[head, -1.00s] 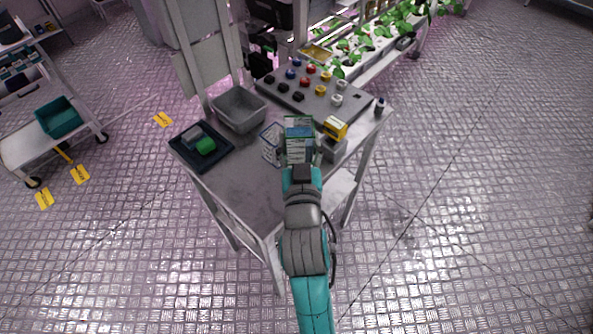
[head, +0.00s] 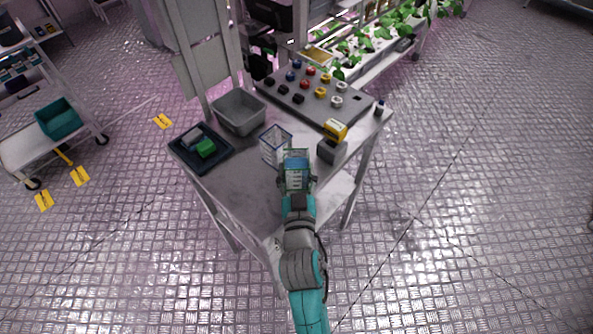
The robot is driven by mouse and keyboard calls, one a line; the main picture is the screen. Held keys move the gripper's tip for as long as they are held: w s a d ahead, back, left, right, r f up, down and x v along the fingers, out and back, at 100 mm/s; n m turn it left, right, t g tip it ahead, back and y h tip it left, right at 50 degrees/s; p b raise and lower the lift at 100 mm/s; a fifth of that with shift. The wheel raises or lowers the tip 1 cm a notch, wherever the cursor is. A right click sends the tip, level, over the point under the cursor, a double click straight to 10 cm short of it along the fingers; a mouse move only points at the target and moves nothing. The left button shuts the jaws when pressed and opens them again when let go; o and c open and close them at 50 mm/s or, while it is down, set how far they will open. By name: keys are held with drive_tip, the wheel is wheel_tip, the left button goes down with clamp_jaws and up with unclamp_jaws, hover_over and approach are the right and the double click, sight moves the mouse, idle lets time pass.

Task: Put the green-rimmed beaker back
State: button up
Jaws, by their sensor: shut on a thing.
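The green-rimmed beaker (head: 296,158) is a clear, box-like vessel with a green rim and a blue band near its top. My gripper (head: 297,180) is shut on it from the near side, with a finger on each side. The beaker looks upright over the near right part of the metal table (head: 235,185). I cannot tell whether its base touches the tabletop. A second clear beaker (head: 275,147), with a bluish rim, stands just behind and left of it. The two overlap slightly in view, and I cannot tell whether they touch.
A grey box with a yellow top (head: 335,132) stands close on the right. A rack of coloured caps (head: 350,112) fills the back. A grey bin (head: 239,113) and a dark tray (head: 182,156) with a green block stand left. The near left tabletop is clear.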

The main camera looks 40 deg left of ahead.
drive_tip(key=o, duration=1.1)
drive_tip(key=shift+f, duration=0.1)
drive_tip(key=shift+o, duration=0.2)
drive_tip(key=shift+r, duration=0.2)
drive_tip(key=v, duration=1.2)
